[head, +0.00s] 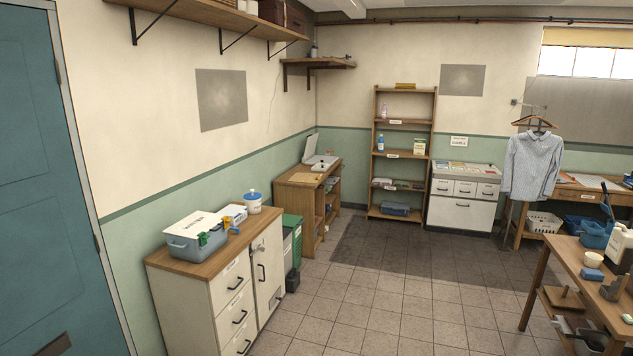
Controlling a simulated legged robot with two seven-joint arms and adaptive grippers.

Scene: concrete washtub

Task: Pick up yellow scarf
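I cannot clearly make out a yellow scarf in the head view. Neither of my grippers is in view.
A wooden workbench (566,257) stands at the right. A striped shirt (532,165) hangs at the back. The tiled floor (400,300) between is clear.

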